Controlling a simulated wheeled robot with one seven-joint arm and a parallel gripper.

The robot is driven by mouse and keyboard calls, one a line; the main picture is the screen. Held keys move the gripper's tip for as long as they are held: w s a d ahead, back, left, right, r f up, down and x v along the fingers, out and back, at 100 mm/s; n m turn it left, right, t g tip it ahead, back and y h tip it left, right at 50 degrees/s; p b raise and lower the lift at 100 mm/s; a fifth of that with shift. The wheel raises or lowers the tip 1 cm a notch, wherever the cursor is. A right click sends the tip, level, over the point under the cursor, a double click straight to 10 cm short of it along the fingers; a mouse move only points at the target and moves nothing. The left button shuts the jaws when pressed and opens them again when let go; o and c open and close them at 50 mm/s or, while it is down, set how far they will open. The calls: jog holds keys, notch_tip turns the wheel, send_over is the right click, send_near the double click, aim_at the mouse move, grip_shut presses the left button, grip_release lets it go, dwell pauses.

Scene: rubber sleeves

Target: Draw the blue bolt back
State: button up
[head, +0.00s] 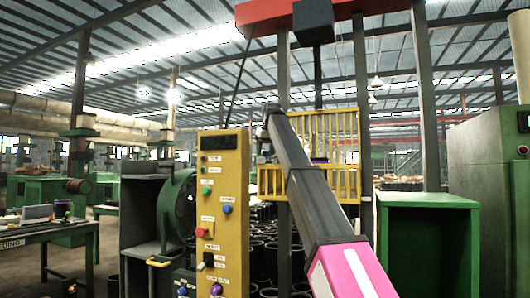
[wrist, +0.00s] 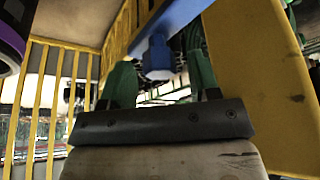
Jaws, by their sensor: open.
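The blue bolt, with a blocky knob (wrist: 157,58) under a blue bar, shows in the upper middle of the wrist view. My gripper (wrist: 160,75) is open, with its two green fingers apart. The knob shows between the fingers in the picture; I cannot tell whether they touch it. In the head view my arm reaches up to the yellow barred guard (head: 336,127), and the bolt cannot be made out there.
A yellow control panel (head: 222,215) with buttons stands left of my arm. A yellow plate (wrist: 270,80) is close on the right in the wrist view. A purple and black round thing (wrist: 12,35) is at upper left. A green cabinet (head: 428,200) stands right.

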grip_shut()
jog(key=w, duration=0.1)
jog(key=w+d, duration=0.1)
jog(key=w, duration=0.1)
jog(key=w+d, duration=0.1)
jog(key=w, duration=0.1)
jog(key=shift+w+r, duration=0.1)
grip_release()
